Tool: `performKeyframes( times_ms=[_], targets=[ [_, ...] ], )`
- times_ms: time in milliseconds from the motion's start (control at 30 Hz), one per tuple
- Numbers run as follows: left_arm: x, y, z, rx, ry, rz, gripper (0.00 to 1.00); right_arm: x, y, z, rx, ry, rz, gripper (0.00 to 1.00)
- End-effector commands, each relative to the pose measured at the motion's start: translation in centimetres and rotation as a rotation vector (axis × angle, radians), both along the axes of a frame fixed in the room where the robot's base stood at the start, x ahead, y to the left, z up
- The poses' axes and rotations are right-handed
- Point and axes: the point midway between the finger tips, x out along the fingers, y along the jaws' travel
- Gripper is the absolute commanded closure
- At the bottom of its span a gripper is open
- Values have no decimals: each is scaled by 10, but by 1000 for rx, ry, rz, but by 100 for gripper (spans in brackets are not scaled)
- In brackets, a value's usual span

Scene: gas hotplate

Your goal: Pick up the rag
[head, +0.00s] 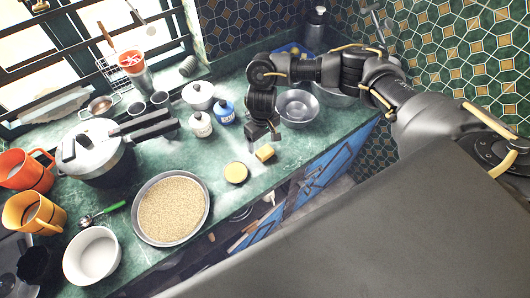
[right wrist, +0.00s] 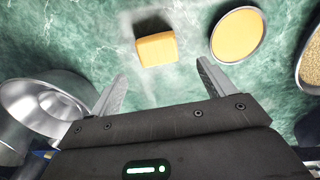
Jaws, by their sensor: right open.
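I cannot make out a cloth rag for certain. A small yellow sponge-like block (head: 265,153) lies on the green counter just below my right gripper (head: 264,137). In the right wrist view the block (right wrist: 156,50) has a dark side and lies ahead of the fingertips of my right gripper (right wrist: 162,75), between their lines. The right gripper is open, with nothing between its fingers, apart from the block. My left gripper is not in view.
A round dish with yellow content (head: 236,172) sits beside the block. A tray of grain (head: 172,208) stands further left. A metal bowl (head: 297,107), white jar (head: 201,124) and blue jar (head: 225,111) stand behind. The counter's front edge is close.

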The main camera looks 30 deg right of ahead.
Motion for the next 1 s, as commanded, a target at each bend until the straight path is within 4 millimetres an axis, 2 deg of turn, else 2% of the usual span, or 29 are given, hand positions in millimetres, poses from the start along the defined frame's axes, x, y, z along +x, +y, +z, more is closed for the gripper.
performKeyframes(
  times_ms=[200,333,633,1000],
  targets=[
    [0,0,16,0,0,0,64,-3,-3,-27,-4,4,-2,18],
    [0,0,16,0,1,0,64,-3,-2,-45,-2,4,-1,18],
    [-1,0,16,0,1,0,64,-2,-2,-51,0,1,1,18],
    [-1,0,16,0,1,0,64,-2,-2,-50,-1,1,0,65]
  ],
)
